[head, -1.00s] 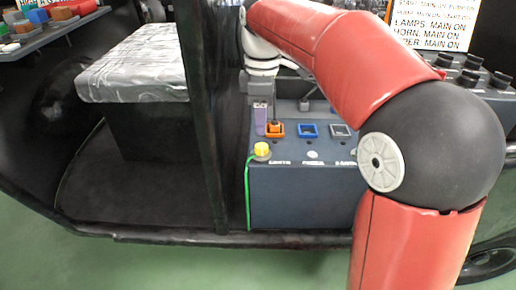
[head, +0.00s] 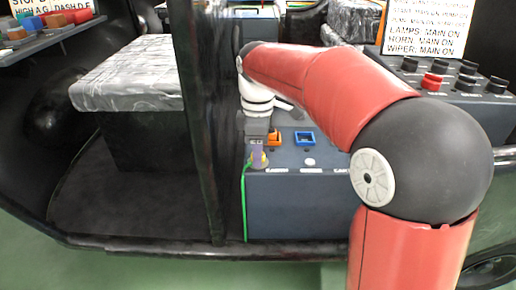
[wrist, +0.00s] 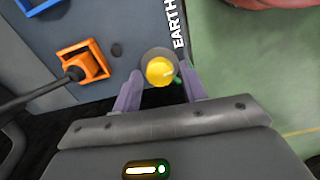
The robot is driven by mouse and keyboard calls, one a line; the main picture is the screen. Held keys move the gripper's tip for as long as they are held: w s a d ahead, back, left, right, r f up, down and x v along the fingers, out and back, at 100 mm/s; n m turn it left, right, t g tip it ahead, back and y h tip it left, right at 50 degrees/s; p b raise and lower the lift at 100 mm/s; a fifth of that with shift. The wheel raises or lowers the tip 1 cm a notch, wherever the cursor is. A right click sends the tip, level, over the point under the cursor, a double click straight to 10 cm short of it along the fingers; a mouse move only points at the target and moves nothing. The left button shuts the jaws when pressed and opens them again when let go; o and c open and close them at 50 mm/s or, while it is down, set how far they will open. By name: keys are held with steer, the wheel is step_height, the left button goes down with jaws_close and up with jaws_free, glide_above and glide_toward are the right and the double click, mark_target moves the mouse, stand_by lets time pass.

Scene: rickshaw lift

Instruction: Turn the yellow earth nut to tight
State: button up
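The yellow earth nut (wrist: 160,72) sits on a round grey base at the corner of the dark grey box, beside the word EARTH. In the wrist view my gripper (wrist: 160,76) is open, with one purple finger on each side of the nut and a small gap visible at both sides. In the head view my gripper (head: 257,154) is down at the box's front left corner, and a bit of the yellow nut (head: 264,162) shows at its fingers. The green wire (head: 244,205) runs down from the nut along the box's edge.
An orange socket (head: 274,138) with a dark plug in it and a blue socket (head: 305,138) are on the box top (head: 330,160). A black post (head: 203,120) stands close to the left. Black and red knobs (head: 432,82) are on a panel at the right.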

steer(key=c, duration=0.7)
steer(key=shift+m, duration=0.3)
steer(key=m+p, duration=0.2)
steer(key=shift+r+m+p, duration=0.15)
steer(key=shift+m+p, duration=0.15)
steer(key=m+p, duration=0.2)
steer(key=m, duration=0.2)
steer(key=shift+m, duration=0.3)
steer(key=m+p, duration=0.3)
steer(key=m, duration=0.3)
steer(key=m+p, duration=0.1)
steer(key=m, duration=0.4)
steer(key=shift+m, duration=0.4)
steer(key=shift+p, duration=0.3)
